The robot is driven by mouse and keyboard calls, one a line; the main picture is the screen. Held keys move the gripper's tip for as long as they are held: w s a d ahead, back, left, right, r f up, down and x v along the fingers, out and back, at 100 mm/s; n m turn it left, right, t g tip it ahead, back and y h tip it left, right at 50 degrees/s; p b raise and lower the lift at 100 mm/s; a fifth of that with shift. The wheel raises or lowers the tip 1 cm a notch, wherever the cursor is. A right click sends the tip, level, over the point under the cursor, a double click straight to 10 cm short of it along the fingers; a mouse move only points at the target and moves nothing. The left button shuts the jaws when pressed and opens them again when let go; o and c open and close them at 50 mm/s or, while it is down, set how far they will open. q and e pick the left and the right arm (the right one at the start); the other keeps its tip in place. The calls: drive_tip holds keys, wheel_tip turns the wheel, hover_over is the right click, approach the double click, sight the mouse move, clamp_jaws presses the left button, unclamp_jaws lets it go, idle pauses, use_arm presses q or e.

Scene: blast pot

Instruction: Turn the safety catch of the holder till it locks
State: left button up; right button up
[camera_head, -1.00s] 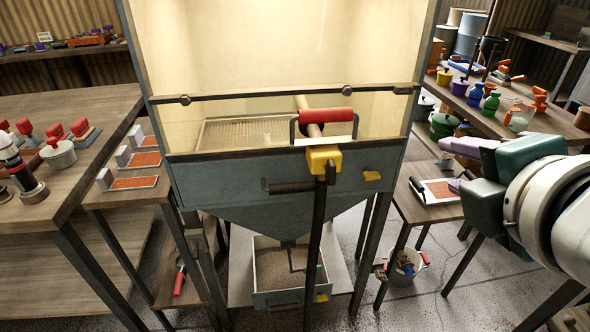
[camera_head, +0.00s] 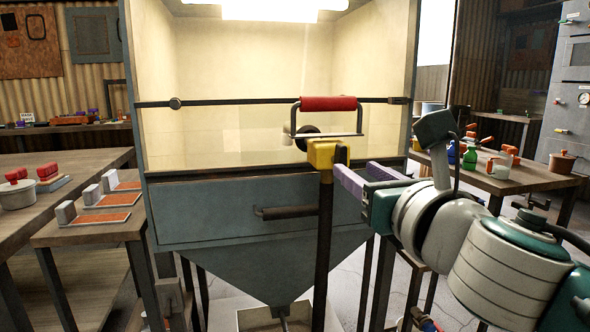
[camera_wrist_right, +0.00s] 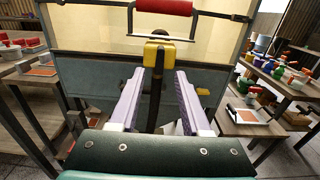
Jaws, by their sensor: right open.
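A yellow block (camera_head: 321,153) tops a dark upright post (camera_head: 325,235) in front of the blast cabinet; I take it for the holder. A dark round end (camera_head: 306,138) shows behind it. A red grip on a black bracket (camera_head: 328,104) stands just above the block. I cannot pick out the safety catch for certain. My right gripper (camera_head: 356,170) is open and empty, its lilac fingers just right of the block in the head view. In the right wrist view the yellow block (camera_wrist_right: 157,51) lies ahead, beyond the gap between the fingertips (camera_wrist_right: 160,76). My left gripper is out of view.
The grey cabinet (camera_head: 215,215) fills the middle, with a dark bar handle (camera_head: 285,212) low on its front. A table with orange pads (camera_head: 95,219) stands at left. A table with pots and jars (camera_head: 525,182) stands at right.

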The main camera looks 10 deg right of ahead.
sight(344, 162)
drive_tip(key=w+b, duration=0.1)
drive_tip(key=w, duration=0.4)
drive_tip(key=shift+w+a, duration=0.1)
drive_tip(key=shift+w, duration=0.25)
drive_tip(key=shift+c, duration=0.2)
clamp_jaws()
